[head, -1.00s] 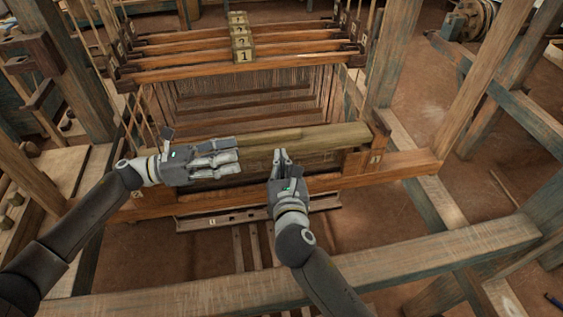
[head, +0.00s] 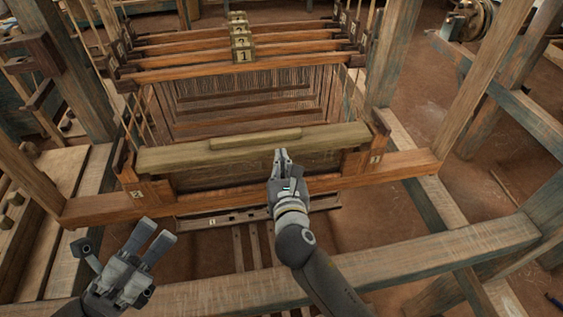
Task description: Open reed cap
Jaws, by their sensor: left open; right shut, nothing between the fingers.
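The reed cap (head: 195,157) is a long yellowish-olive wooden beam with a raised grip strip (head: 255,139) along its top. It lies across the loom between two brown end posts. My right gripper (head: 281,153) is shut and empty. Its fingertips point up and overlap the middle of the cap's front in the picture; I cannot tell whether they touch it. My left gripper (head: 152,238) is open and empty at the lower left, well apart from the cap and in front of the loom's front beam.
A thick frame beam (head: 400,265) crosses the foreground. A wooden bench (head: 50,215) stands at left.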

